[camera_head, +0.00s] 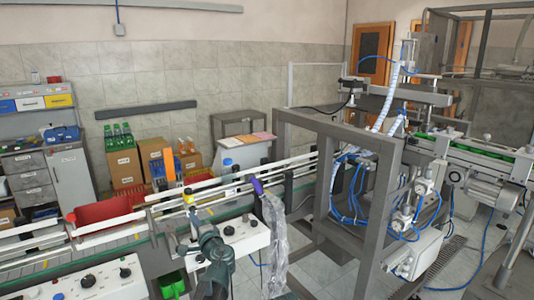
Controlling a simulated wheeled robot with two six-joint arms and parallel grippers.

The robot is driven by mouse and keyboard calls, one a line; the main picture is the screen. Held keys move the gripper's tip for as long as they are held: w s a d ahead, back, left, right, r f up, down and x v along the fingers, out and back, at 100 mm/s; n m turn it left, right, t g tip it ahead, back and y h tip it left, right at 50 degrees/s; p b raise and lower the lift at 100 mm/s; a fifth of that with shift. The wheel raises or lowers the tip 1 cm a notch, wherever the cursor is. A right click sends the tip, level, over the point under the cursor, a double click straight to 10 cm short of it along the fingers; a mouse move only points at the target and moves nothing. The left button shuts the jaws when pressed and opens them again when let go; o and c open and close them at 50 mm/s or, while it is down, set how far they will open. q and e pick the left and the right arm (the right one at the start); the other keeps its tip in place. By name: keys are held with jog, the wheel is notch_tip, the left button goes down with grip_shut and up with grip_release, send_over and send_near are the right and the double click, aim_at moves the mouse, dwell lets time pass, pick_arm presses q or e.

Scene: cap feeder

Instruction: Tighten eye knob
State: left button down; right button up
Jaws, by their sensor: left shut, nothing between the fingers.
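My left gripper (193,214) is in front of the near rail of the conveyor (120,236); its dark arm rises from the bottom edge. Its fingers are shut with nothing between them. Just above the fingertips, a small yellow part (188,195) stands at the rail; whether they touch it I cannot tell. An upright orange part (170,165) is behind it. The eye knob is too small to pick out surely among these parts. My right gripper is not seen.
A white control box (103,279) with black knobs is at lower left, and another panel (240,238) is right of my arm. Clear plastic (275,240) with a purple top hangs beside it. A red bin (100,212) is on the left. A grey machine frame (372,225) blocks the right.

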aim_at(193, 210)
pick_arm(q)
jog(key=shift+s+d, duration=0.35)
jog(key=shift+s, duration=0.3)
jog(key=shift+s, duration=0.1)
jog(key=shift+s+d, duration=0.2)
jog(key=shift+s, duration=0.1)
jog(key=shift+w, duration=0.1)
jog(key=x, duration=0.6)
jog(key=shift+w+a, duration=0.3)
jog(key=shift+w+d+f, duration=0.2)
jog(key=shift+w+d, duration=0.05)
jog(key=shift+d, duration=0.25)
dwell(0.8)
